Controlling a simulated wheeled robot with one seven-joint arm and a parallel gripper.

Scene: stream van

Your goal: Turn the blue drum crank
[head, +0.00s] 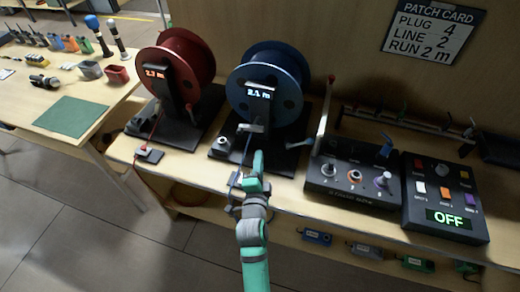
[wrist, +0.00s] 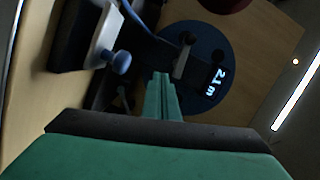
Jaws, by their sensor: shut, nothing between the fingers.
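The blue drum (head: 285,68) stands upright on a dark base on the bench. Its display (head: 259,92) reads 2.1 m. In the wrist view the drum (wrist: 213,85) is beyond my fingers, and the display (wrist: 215,80) shows sideways. My gripper (head: 258,156) is shut and empty, in front of the drum's base. Its fingers (wrist: 161,88) are together in the wrist view. A blue knob (wrist: 122,62) on a pale plate is left of the fingers, apart from them.
A red drum (head: 187,55) stands to the left. A red-tipped lever (head: 323,115) rises right of the blue base. A knob console (head: 352,180) and a switch box (head: 445,198) reading OFF stand further right. A green mat (head: 70,117) lies on the left table.

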